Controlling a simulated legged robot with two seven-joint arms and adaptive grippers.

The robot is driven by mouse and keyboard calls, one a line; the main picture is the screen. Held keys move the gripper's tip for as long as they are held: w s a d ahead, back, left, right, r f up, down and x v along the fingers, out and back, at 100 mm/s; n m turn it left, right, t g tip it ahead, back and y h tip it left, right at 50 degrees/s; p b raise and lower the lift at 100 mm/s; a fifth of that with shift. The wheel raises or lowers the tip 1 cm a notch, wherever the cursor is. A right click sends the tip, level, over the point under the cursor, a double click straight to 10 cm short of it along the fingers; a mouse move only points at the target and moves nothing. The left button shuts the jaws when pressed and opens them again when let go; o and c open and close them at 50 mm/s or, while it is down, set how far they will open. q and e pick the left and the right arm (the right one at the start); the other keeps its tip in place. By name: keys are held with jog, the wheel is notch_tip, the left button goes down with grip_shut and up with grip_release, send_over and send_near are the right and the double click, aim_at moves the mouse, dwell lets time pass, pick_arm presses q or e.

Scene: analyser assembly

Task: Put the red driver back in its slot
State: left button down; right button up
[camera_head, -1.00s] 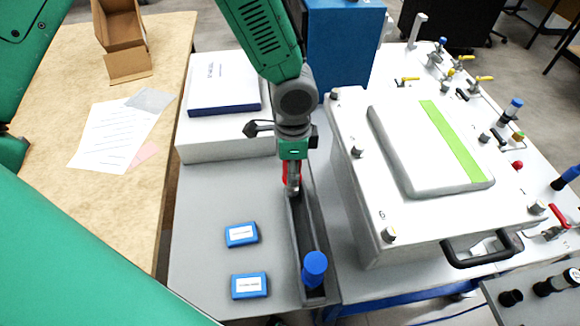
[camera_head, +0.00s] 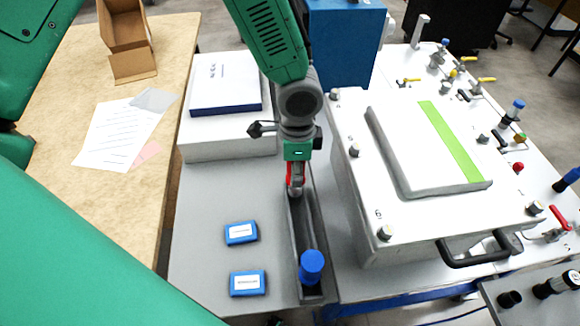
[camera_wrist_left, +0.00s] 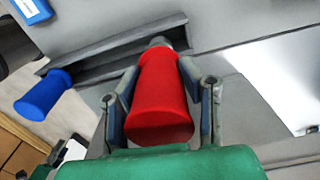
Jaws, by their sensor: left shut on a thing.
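My left gripper (camera_head: 296,178) is shut on the red driver at the far end of a narrow dark tray. In the left wrist view the red driver (camera_wrist_left: 160,95) stands between the two fingers of the left gripper (camera_wrist_left: 162,110), its wide handle end toward the camera. Its metal end points down at the tray; whether it is seated in a slot I cannot tell. The tray (camera_head: 322,235) also shows in the left wrist view (camera_wrist_left: 110,58). A blue driver (camera_head: 311,266) stands at the tray's near end. The right gripper is not seen.
Two small blue boxes (camera_head: 241,233) (camera_head: 248,283) lie left of the tray on the grey bench. A large white case (camera_head: 380,215) with a black handle stands close on the right. A white box with a book (camera_head: 225,85) is at the back left.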

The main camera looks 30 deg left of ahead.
pick_arm(q)
jog(key=shift+d+r, duration=0.2)
jog(key=shift+d, duration=0.75)
jog(key=shift+a+f, duration=0.1)
jog(key=shift+a, duration=0.7)
jog(key=shift+d, duration=0.65)
jog(key=shift+a, duration=0.7)
jog(key=shift+d+p, duration=0.3)
jog(key=shift+a+f, duration=0.2)
jog(key=shift+a, duration=0.8)
jog(key=shift+d+r, duration=0.1)
jog(key=shift+d, duration=0.45)
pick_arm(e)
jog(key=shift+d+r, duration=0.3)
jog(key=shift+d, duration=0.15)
